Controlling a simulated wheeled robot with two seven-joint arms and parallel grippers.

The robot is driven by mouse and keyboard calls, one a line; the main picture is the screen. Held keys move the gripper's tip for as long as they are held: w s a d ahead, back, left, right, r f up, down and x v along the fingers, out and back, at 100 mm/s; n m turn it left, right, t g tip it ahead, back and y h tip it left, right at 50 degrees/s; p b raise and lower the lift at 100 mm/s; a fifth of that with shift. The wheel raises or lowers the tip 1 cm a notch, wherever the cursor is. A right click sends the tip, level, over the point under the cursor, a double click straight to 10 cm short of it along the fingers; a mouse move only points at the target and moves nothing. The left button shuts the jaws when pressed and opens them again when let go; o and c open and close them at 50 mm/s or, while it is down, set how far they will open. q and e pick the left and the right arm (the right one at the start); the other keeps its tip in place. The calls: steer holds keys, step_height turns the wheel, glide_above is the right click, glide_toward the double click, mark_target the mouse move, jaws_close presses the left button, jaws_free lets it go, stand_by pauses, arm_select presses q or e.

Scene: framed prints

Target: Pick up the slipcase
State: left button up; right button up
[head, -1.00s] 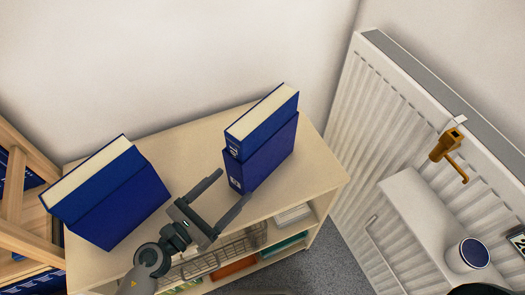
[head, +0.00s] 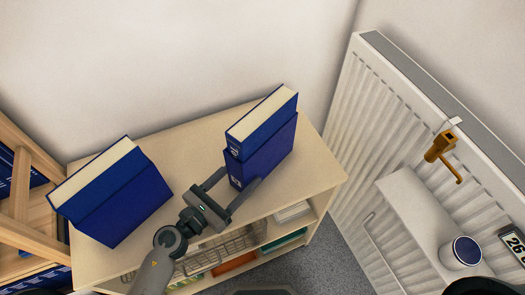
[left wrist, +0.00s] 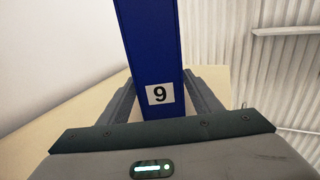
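A blue slipcase (head: 266,157) stands on the shelf top, with a blue book (head: 262,122) with cream page edges sticking up out of it. Another blue slipcase (head: 125,207) with a similar book (head: 95,178) stands at the left of the same top. My left gripper (head: 239,177) is open, its fingers on either side of the near end of the right slipcase. Contact cannot be told. My right gripper is not in view.
The pale shelf unit (head: 195,140) has a wire basket (head: 232,248) and papers (head: 292,211) below its top. A wooden rack (head: 22,190) stands at the left. A white radiator (head: 385,120) is at the right, by a small ledge with a cup (head: 462,252). The top between the slipcases is clear.

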mark_target(234, 171)
arm_select(q)
steer(key=c, duration=0.9)
steer(key=shift+r, duration=0.1)
steer(key=shift+r, duration=0.15)
steer(key=shift+r+p, duration=0.65)
steer(key=shift+r, duration=0.5)
steer(key=shift+r+p, duration=0.5)
steer(key=shift+r, duration=0.45)
steer(key=s+d+r+p, duration=0.3)
steer(key=d+r, duration=0.3)
steer(key=d, duration=0.4)
steer(key=shift+s+d+r+p, duration=0.3)
steer(key=shift+s+d, duration=0.05)
steer(key=shift+s, duration=0.55)
steer(key=shift+w+a, duration=0.1)
steer(key=shift+a, duration=0.2)
